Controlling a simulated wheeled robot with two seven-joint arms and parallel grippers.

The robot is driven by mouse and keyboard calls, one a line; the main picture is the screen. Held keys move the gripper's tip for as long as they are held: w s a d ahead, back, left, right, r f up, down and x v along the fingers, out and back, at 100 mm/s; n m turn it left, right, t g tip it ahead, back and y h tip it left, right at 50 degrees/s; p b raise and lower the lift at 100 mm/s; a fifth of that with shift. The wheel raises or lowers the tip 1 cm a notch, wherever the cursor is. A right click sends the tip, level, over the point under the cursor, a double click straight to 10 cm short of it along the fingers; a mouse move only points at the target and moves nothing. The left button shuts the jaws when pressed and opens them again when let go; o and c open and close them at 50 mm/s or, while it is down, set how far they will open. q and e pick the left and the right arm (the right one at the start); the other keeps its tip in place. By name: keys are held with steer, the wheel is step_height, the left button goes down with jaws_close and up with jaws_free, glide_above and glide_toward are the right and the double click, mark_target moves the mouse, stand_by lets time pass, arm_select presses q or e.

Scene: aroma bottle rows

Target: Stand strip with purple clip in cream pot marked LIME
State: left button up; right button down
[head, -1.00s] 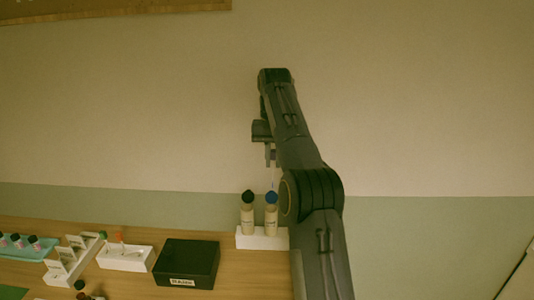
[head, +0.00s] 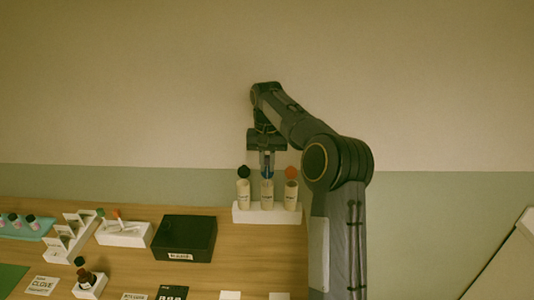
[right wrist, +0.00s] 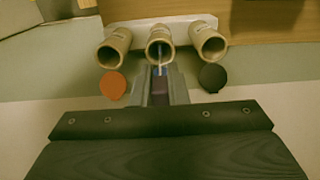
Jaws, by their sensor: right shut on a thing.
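My right gripper (head: 267,160) is shut on a thin pale strip (right wrist: 161,60), just above the middle cream pot (head: 267,193). In the right wrist view the fingers (right wrist: 160,88) are at the rim of the middle pot (right wrist: 159,40), and the strip's lower part shows inside its mouth. Blue-purple shows between the fingers; I cannot tell clip from the pot's blue disc. A left cream pot (head: 243,194) has a dark disc (head: 243,172), and a right cream pot (head: 291,195) an orange disc (head: 291,172). The pot labels are too small to read. My left gripper is not in view.
The pots stand in a white holder (head: 250,216) at the table's back. A black box (head: 184,238) is to its left. Further left are a white block (head: 124,236) with coloured-ended strips, a brown bottle (head: 86,278) and a CLOVE card (head: 41,285).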

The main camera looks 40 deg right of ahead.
steer(key=shift+f, duration=1.2)
steer(key=c, duration=1.3)
jaws_free()
steer(key=shift+c, duration=0.2)
steer(key=shift+a, duration=0.1)
steer(key=s+a+r+n+t+y+b, duration=0.2)
steer(key=s+a+r+n+t+b, duration=0.15)
steer(key=s+a, duration=1.05)
steer(key=s+a+f+n+t+y, duration=0.1)
steer(key=s+a+f, duration=0.3)
steer(key=s, duration=0.4)
steer(key=s+a+f+n+t+b, duration=0.1)
steer(key=s+a+f+n, duration=0.1)
steer(key=s+a+f, duration=0.3)
steer(key=s+a, duration=0.1)
steer(key=s, duration=0.2)
steer(key=shift+a+y, duration=0.15)
steer(key=shift+y, duration=0.25)
